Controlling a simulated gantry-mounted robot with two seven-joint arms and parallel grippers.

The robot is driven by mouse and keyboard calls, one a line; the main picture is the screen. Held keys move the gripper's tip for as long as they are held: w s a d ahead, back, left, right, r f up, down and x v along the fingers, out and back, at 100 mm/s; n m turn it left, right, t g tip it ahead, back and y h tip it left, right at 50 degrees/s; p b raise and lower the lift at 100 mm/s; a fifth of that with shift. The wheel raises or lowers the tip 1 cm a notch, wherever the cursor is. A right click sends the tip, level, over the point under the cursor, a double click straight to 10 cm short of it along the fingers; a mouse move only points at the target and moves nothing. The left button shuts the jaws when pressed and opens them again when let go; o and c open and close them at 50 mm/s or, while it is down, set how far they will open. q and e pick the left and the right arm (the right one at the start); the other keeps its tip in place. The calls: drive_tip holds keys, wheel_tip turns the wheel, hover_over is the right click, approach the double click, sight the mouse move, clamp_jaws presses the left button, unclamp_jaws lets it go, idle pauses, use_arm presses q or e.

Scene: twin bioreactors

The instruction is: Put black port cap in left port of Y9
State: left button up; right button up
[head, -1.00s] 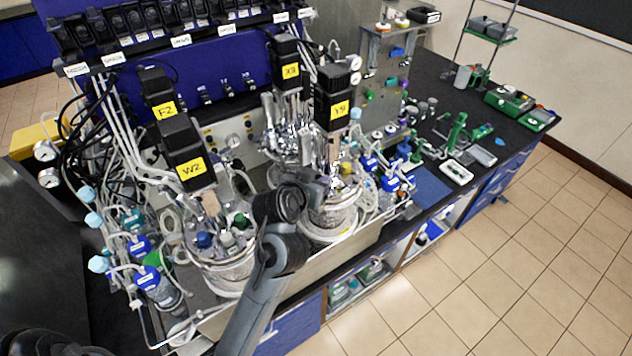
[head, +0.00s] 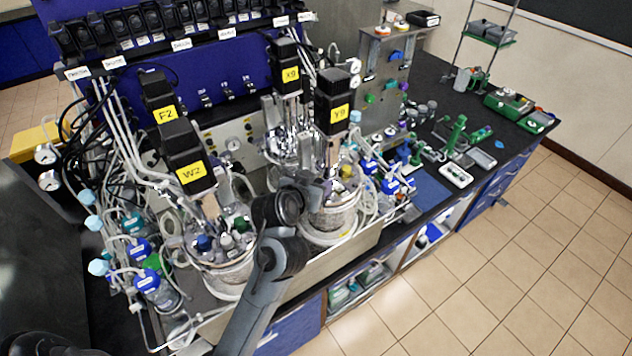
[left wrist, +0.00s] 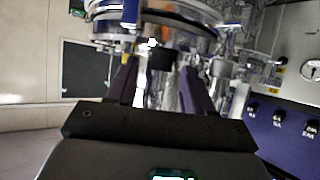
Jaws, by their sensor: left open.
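The Y9 bioreactor (head: 332,218) is a glass vessel with a metal head plate, below a black motor with a yellow Y9 label (head: 339,113). My left gripper (head: 322,187) is at the near left side of its head plate. My right gripper is not in view.
The W2 vessel (head: 222,265) stands left of my left arm, and the X9 motor (head: 290,75) is behind. Tubes and blue-capped filters crowd both sides. A blue mat (head: 432,190) to the right of Y9 is mostly clear.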

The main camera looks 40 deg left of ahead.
use_arm(q)
drive_tip(key=p+v, duration=0.7)
drive_tip(key=v, duration=0.4)
drive_tip(key=s+d+f+m+g+h, duration=0.1)
drive_tip(key=s+d+f+g, duration=0.3)
drive_tip(key=s+f, duration=0.4)
drive_tip(key=s+d+f+m+g+h, duration=0.2)
drive_tip(key=s+d+f+m+g, duration=0.2)
drive_tip(key=s+d+f, duration=0.2)
drive_tip(key=s+f, duration=0.2)
drive_tip(key=s, duration=0.2)
drive_tip(key=shift+f, duration=0.35)
drive_tip(key=shift+r, duration=0.1)
